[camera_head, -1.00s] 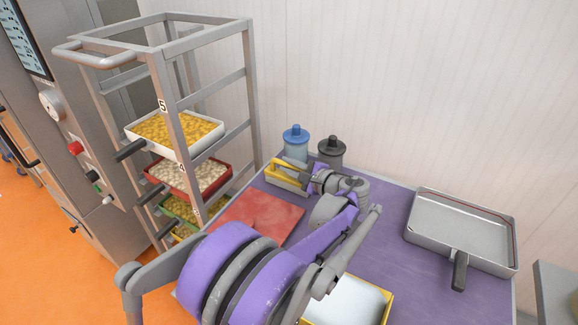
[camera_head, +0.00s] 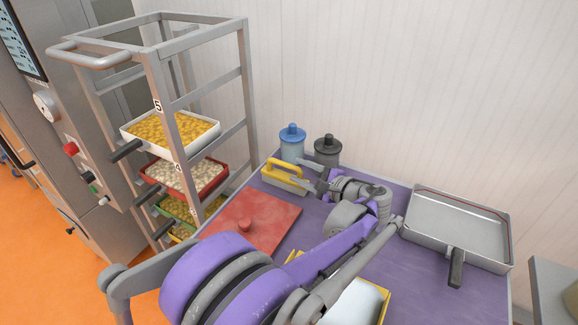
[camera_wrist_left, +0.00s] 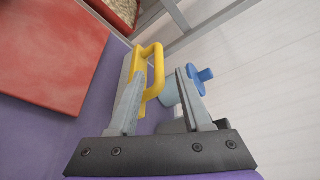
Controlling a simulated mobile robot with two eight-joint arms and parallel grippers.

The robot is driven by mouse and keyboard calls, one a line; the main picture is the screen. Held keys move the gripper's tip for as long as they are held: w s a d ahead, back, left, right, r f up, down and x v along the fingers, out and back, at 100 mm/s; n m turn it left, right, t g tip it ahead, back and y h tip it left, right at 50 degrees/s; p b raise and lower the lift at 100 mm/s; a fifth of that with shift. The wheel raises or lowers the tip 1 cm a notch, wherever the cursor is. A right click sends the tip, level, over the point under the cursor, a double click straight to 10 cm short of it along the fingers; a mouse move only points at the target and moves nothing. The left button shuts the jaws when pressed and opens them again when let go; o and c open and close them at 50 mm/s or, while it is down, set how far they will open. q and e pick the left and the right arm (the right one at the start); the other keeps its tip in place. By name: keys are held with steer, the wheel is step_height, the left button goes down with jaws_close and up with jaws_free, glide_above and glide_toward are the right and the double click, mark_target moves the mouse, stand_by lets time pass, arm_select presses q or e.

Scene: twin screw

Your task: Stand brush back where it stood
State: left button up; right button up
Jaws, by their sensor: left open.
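The brush (camera_head: 284,181) has a yellow loop handle and a pale body. It sits on the purple tabletop at the back left, by the blue-lidded jar, with its handle upward. My left gripper (camera_head: 306,174) is open just to the right of the brush, fingers pointing at it and apparently clear of it. In the left wrist view, the brush's yellow handle (camera_wrist_left: 153,62) shows beyond and between the open fingers (camera_wrist_left: 158,92). The left finger hides part of the body. My right gripper is in neither view.
A blue-lidded jar (camera_head: 292,143) and a dark jar (camera_head: 327,151) stand behind the brush. A red board (camera_head: 262,218) lies in front. A metal pan (camera_head: 457,230) is at right, a yellow-edged tray (camera_head: 382,302) lies near my arm, and a tray rack (camera_head: 168,85) stands left.

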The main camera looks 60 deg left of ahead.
arm_select(q)
steer(key=v, duration=0.5)
steer(key=shift+d+r, duration=0.15)
steer(key=shift+d, duration=0.2)
